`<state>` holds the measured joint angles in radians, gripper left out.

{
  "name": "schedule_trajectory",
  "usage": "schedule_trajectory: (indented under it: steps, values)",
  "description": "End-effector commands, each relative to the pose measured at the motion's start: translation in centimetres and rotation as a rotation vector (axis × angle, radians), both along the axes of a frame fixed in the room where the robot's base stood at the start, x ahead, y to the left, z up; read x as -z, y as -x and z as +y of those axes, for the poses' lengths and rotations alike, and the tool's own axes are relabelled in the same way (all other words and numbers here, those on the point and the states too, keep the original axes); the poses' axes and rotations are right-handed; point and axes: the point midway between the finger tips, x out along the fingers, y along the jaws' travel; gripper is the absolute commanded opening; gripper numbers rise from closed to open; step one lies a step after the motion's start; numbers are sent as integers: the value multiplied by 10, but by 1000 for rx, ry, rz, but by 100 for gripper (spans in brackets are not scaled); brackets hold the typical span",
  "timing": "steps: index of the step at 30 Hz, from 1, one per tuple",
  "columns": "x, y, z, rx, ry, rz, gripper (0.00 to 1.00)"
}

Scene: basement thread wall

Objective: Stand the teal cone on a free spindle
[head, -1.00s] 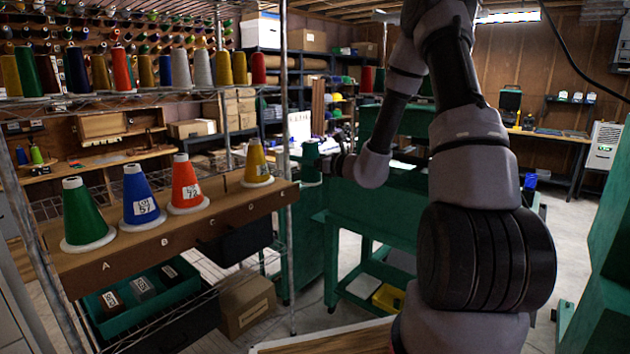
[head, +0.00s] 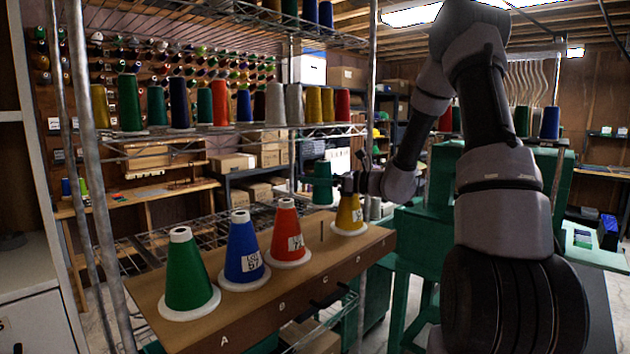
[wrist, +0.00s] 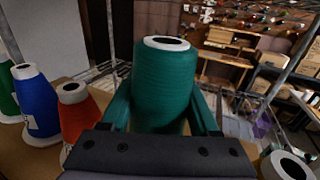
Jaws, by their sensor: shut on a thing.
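The teal cone (head: 323,184) is upright in my gripper (head: 340,184). In the head view it appears above the wooden spindle board (head: 250,318); its exact depth is unclear. In the wrist view, the fingers (wrist: 163,108) flank the teal cone (wrist: 165,80), whose white top ring faces up. A thin bare spindle (head: 321,231) stands between the red cone (head: 287,235) and the yellow cone (head: 349,215). The green cone (head: 187,275) and blue cone (head: 241,252) stand farther left on the board. The bare spindle is not visible in the wrist view.
A wire shelf (head: 240,133) with a row of cones runs above and behind the board. A metal post (head: 372,90) rises near the yellow cone. The red and yellow cones flank the bare spindle closely.

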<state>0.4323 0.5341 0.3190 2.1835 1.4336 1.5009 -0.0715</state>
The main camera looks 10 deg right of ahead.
Motion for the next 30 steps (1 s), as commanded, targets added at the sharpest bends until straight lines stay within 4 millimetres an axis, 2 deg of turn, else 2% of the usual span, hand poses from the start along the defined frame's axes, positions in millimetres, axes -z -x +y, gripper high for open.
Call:
schedule_trajectory:
  steps: [5,30]
  values:
    - [8,0,-1,1,-2,3,0]
    - [89,0,0,0,-1,2,0]
